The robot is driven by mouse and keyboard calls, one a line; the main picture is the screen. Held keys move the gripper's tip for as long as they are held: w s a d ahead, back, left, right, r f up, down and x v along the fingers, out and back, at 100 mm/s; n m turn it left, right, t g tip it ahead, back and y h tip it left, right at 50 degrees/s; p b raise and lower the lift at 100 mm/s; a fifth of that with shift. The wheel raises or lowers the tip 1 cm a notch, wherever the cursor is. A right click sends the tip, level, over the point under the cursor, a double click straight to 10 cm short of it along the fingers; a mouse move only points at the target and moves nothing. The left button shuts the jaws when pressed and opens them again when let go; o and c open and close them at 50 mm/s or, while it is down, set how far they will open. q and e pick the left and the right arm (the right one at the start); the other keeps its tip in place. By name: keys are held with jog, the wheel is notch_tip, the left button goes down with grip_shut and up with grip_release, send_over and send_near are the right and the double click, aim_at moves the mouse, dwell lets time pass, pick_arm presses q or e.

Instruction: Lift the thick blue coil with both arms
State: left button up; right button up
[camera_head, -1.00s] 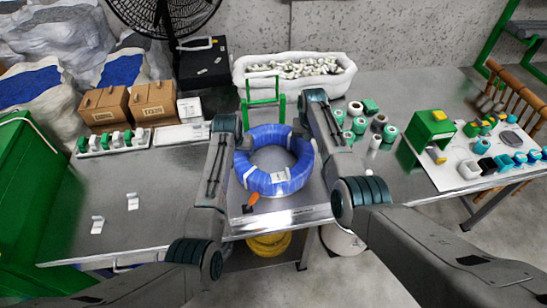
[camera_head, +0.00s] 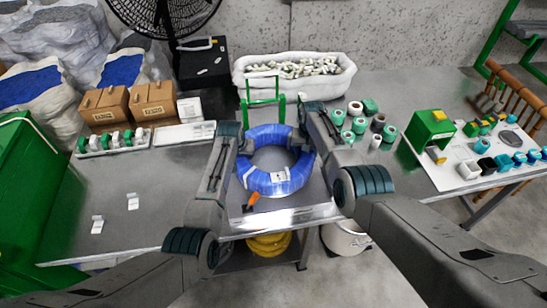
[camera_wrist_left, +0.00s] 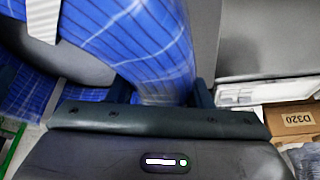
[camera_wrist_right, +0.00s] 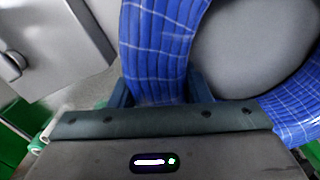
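The thick blue coil (camera_head: 277,182) lies flat on the grey metal table in front of me, with pale bands around it. My left gripper (camera_wrist_left: 163,95) is at the coil's left side, and its fingers stand on either side of the blue ring (camera_wrist_left: 150,45). My right gripper (camera_wrist_right: 160,95) is at the coil's right side, its fingers likewise straddling the ring (camera_wrist_right: 160,45). The ring fills most of each finger gap. Whether the fingers press on it cannot be made out.
An orange-handled tool (camera_head: 251,201) lies near the table's front edge. A green frame (camera_head: 262,100) and a white sack of fittings (camera_head: 245,75) stand behind the coil. Several spools (camera_head: 359,125) are at the right, cardboard boxes (camera_head: 155,104) at the left. The table's left front is mostly bare.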

pick_arm(q)
jog(key=shift+a, duration=0.1)
grip_shut()
pick_arm(e)
grip_shut()
pick_arm(q)
jog(key=shift+w+r, duration=0.15)
jog(key=shift+r, duration=0.05)
pick_arm(e)
jog(key=shift+w+r, duration=0.15)
